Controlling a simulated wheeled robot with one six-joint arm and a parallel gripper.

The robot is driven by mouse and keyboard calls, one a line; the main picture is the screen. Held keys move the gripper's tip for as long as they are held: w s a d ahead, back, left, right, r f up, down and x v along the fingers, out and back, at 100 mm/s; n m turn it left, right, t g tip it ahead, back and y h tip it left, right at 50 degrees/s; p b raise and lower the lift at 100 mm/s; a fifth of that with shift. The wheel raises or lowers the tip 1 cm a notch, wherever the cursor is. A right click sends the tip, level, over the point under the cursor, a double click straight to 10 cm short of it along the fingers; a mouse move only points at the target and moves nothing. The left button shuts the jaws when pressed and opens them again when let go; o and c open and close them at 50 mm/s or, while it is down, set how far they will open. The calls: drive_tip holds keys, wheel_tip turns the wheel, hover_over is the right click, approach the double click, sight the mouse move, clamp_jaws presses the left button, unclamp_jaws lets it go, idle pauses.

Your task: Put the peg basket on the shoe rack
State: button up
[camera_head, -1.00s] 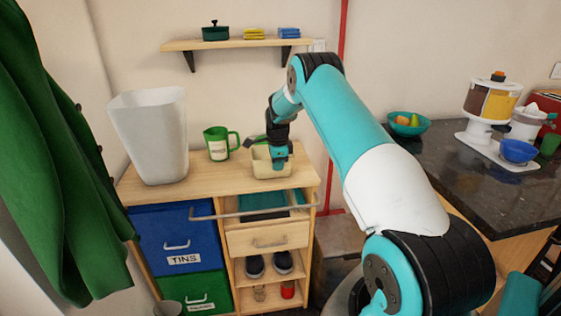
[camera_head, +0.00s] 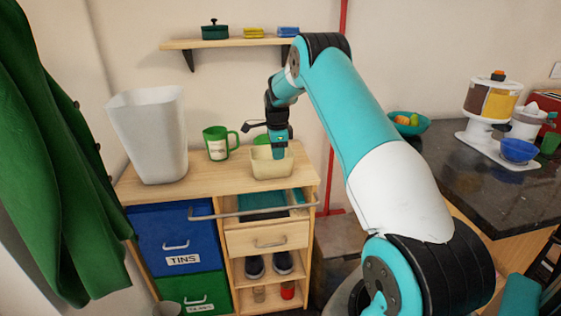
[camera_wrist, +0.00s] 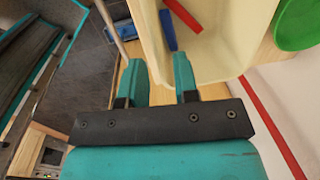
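The peg basket is a cream, open-topped basket (camera_head: 272,167) on the right part of the wooden cabinet top. My gripper (camera_head: 279,156) points down at the basket's rim. In the wrist view my gripper (camera_wrist: 161,68) has its two teal fingers apart, with the basket's near wall around the gap between them; contact is unclear. Dark shoes stand on the shoe rack (camera_head: 270,279), a low open shelf under the drawer.
A green mug (camera_head: 217,145) and a tall white bin (camera_head: 149,135) stand left of the basket. A rail (camera_head: 245,214) crosses the cabinet's front above the drawer (camera_head: 267,240). A round green object (camera_wrist: 297,25) lies close beside the basket.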

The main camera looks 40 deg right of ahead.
wheel_tip(320, 180, up, 6)
drive_tip(key=s+a+r+n, duration=0.1)
drive_tip(key=a+r+n, duration=0.25)
drive_tip(key=a, duration=0.35)
drive_tip(key=s+a+r+n, duration=0.1)
drive_tip(key=a+r+n, duration=0.25)
drive_tip(key=a, duration=0.45)
drive_tip(key=s+a+r+n+y, duration=0.1)
drive_tip(key=s+a+r+n, duration=0.1)
drive_tip(key=s+a+n, duration=0.4)
drive_tip(key=s+a+r+n+y, duration=0.1)
drive_tip(key=s+a+n, duration=0.3)
drive_tip(key=a, duration=0.4)
drive_tip(key=s+a+n+y, duration=0.1)
drive_tip(key=s+a+n, duration=0.3)
drive_tip(key=s, duration=0.3)
drive_tip(key=s+a+n+y, duration=0.1)
drive_tip(key=s+a+n, duration=0.3)
drive_tip(key=s+n, duration=0.2)
drive_tip(key=s+a+n+g, duration=0.1)
drive_tip(key=s+a+n, duration=0.4)
drive_tip(key=s, duration=0.4)
drive_tip(key=shift+s+f+y+b, duration=0.25)
drive_tip(key=shift+s+y+b, duration=0.05)
drive_tip(key=shift+y+b, duration=0.1)
drive_tip(key=shift+a, duration=0.15)
